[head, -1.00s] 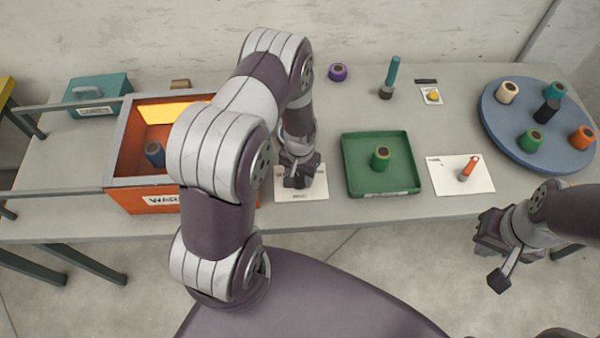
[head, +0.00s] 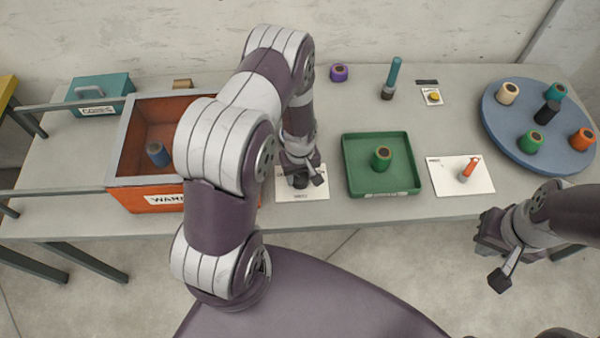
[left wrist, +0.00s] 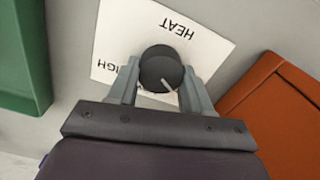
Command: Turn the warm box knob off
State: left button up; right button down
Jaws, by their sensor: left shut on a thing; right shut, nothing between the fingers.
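The warm box (head: 145,200) is an orange open-topped box at the left. Its inside is dark, with no glow, and a blue spool (head: 157,153) stands in it. The knob (left wrist: 161,68) is black and round with a pale pointer line, on a white card (left wrist: 205,50) reading HEAT. In the head view the card (head: 315,188) lies just right of the box, and my gripper partly hides the knob. My left gripper (head: 302,180) is shut on the knob, a finger on each side of it. My right gripper (head: 492,262) is shut and empty, off the table's front edge.
A green tray (head: 348,170) with a green spool (head: 381,158) stands right of the card. Further right are a white card with an orange-tipped tool (head: 470,168) and a blue turntable (head: 500,128) with several spools. A teal case (head: 100,92) stands back left.

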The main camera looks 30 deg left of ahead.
aim_at(300, 176)
pick_arm(q)
jog(key=shift+w+r+n, duration=0.1)
jog(key=shift+n, duration=0.2)
jog(key=o, duration=1)
jog(key=shift+o, duration=0.2)
notch_tip(300, 176, up, 13)
jog(key=shift+f, duration=0.2)
jog(key=s+d+r+m+t, duration=0.1)
jog(key=s+d+r+m, duration=0.4)
jog(key=s+r+m, duration=0.4)
notch_tip(300, 176, up, 2)
jog(key=shift+s+d+m, duration=0.15)
jog(key=shift+s+m, duration=0.05)
jog(key=shift+m, duration=0.2)
